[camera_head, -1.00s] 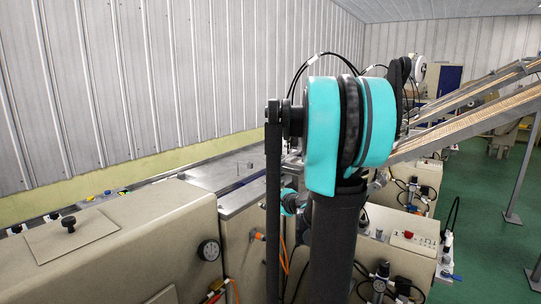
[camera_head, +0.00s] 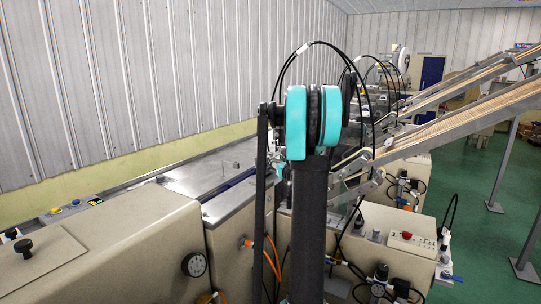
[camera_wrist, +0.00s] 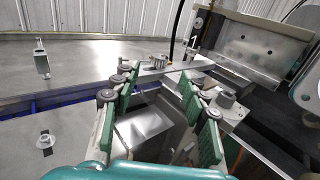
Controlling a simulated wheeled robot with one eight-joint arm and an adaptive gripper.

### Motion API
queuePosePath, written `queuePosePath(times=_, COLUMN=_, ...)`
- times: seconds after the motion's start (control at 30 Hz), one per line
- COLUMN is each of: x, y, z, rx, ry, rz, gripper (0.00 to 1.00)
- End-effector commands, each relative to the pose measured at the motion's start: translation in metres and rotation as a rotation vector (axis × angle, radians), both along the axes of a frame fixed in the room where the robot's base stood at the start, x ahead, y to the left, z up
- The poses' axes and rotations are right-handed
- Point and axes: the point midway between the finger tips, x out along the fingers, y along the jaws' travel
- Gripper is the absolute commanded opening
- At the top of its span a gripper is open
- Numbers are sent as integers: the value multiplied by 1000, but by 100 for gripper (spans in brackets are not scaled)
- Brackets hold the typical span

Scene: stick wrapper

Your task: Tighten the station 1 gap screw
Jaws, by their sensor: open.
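In the wrist view my gripper (camera_wrist: 157,82) is open, its green-padded fingers spread apart with nothing between them. Beyond the fingertips a small knurled metal knob (camera_wrist: 157,63) stands on the edge of a steel plate. A post-like fitting (camera_wrist: 192,50) stands just right of it. A small round pale knob (camera_wrist: 45,137) sits on the lower steel plate at left. I cannot tell for certain which of these is the station 1 gap screw. In the head view my arm hides the area around the gripper.
The steel machine top (camera_head: 215,165) lies left of my arm. Sloping conveyors (camera_head: 465,125) rise at right. A metal bracket (camera_wrist: 265,50) stands close at right in the wrist view. Green floor is open at right.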

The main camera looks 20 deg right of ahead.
Motion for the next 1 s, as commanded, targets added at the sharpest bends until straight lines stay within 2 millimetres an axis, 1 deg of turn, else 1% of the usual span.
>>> queuePosePath(times=0.03, x=11, y=0, z=0, rx=0, ry=0, rz=1, gripper=44)
queuePosePath(times=0.2, x=44, y=-1, z=0, rx=-1, ry=0, rz=2, gripper=44)
queuePosePath(times=0.3, x=60, y=-2, z=0, rx=-1, ry=0, rz=0, gripper=44)
queuePosePath(times=0.43, x=75, y=-2, z=0, rx=-1, ry=0, rz=0, gripper=44)
queuePosePath(times=0.6, x=84, y=-3, z=0, rx=-1, ry=0, rz=0, gripper=44)
queuePosePath(times=0.87, x=85, y=-3, z=0, rx=-1, ry=0, rz=0, gripper=44)
queuePosePath(times=0.97, x=85, y=-3, z=0, rx=-1, ry=0, rz=0, gripper=34)
queuePosePath(times=1.0, x=85, y=-3, z=0, rx=-1, ry=0, rz=0, gripper=29)
